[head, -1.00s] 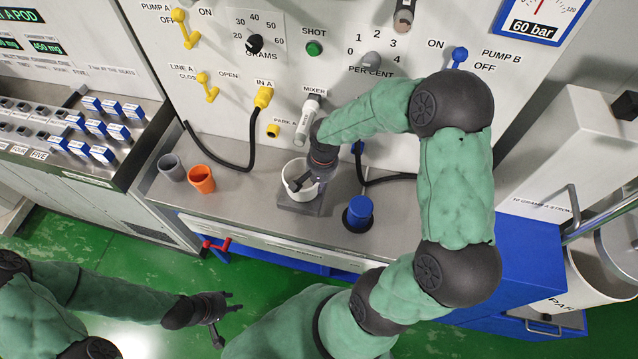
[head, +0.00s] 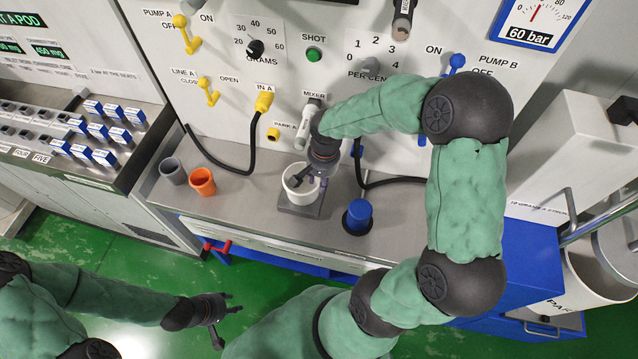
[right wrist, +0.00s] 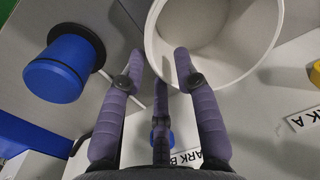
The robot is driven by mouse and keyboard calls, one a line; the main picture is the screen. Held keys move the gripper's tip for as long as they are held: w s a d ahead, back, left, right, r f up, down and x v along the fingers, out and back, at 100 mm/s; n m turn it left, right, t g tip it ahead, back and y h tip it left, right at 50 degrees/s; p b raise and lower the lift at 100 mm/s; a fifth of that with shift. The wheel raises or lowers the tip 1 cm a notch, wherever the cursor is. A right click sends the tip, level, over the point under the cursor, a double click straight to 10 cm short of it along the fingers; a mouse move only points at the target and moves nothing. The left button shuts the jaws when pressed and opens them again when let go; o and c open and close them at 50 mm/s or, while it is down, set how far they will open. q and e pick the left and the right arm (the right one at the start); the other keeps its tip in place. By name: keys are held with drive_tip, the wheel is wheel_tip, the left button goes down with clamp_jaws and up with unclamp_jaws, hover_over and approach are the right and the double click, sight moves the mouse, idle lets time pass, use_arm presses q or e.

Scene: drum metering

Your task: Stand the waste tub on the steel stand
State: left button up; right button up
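The white waste tub (head: 297,197) stands upright on the grey steel stand (head: 300,210), on the bench below the mixer. In the right wrist view the open white tub (right wrist: 225,50) fills the upper right, and it looks empty. My right gripper (head: 310,182) is at the tub's rim. In the right wrist view its fingers (right wrist: 160,58) are spread, one outside the near wall and one over the mouth, with a visible gap. My left gripper (head: 229,312) is open and empty, away from the bench over the floor.
A grey cup (head: 171,169) and an orange cup (head: 202,181) stand to the left. Black hoses (head: 250,150) hang from the panel behind. The bench front between the cups and stand is clear.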

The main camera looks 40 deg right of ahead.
use_arm(q)
drive_tip(key=shift+r+p, duration=0.75)
drive_tip(key=shift+r, duration=0.15)
use_arm(e)
wheel_tip(320, 180, up, 8)
drive_tip(key=shift+s+d+f, duration=0.15)
drive_tip(key=shift+s+f, duration=0.1)
